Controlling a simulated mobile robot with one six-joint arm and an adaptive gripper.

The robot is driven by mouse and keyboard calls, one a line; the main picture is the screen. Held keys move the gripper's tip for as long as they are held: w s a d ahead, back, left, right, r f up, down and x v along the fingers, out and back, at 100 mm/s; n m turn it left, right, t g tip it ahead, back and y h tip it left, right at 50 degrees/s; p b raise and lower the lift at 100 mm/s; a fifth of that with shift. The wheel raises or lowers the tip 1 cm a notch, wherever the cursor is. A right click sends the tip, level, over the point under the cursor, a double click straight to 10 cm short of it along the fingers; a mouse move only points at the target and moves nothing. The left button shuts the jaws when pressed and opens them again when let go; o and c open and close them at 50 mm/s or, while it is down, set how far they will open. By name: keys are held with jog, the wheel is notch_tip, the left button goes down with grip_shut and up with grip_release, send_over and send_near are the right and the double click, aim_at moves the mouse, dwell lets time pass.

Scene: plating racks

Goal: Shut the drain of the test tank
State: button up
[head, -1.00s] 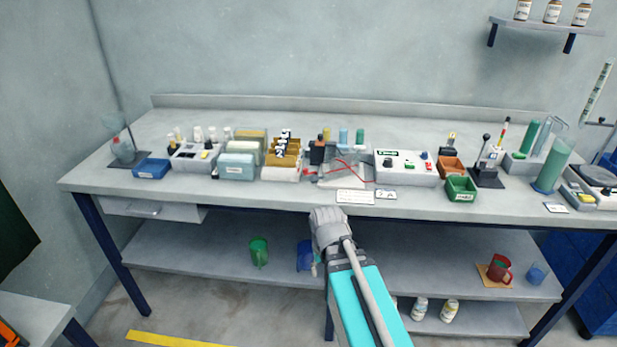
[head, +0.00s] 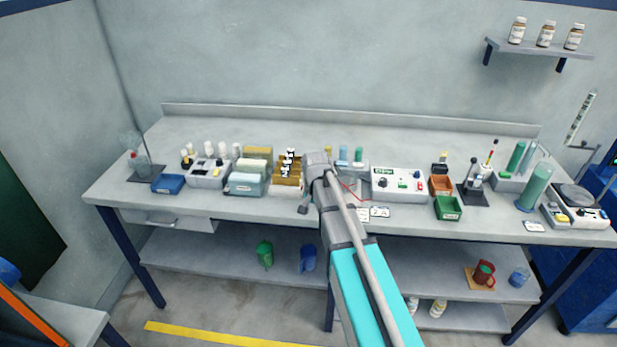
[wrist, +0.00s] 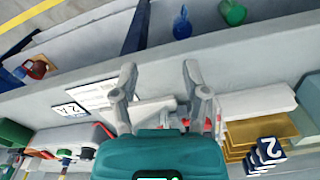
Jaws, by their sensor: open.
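My gripper (wrist: 158,78) is open and empty in the wrist view, its two grey fingers spread above the front of the bench. In the head view my arm's end covers most of the test tank (head: 350,184); only a bit of its right side and a red lead show. In the wrist view a pale grey piece (wrist: 152,111) lies between and beyond the fingers. It may be part of the tank, but I cannot tell. Red leads show on both sides of the gripper. I cannot make out the drain or whether it is open or shut.
Left of the tank are a brass-coloured rack (head: 287,171) with number tags and a blue tray (head: 168,184). Right are a white power unit (head: 400,184), a green bin (head: 448,208) and an orange bin (head: 441,185). Jugs stand on the lower shelf.

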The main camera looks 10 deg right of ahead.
jog(key=w+r+m+p, duration=0.4)
jog(key=w+r+p, duration=0.7)
jog(key=r, duration=0.3)
jog(key=shift+w+m+p, duration=0.25)
jog(key=shift+m+p, duration=0.15)
jog(key=shift+p, duration=0.45)
jog(key=shift+f, duration=0.15)
notch_tip(320, 180, down, 14)
jog(key=b, duration=1.3)
jog(key=shift+r+b, duration=0.25)
jog(key=shift+b, duration=0.15)
grip_shut()
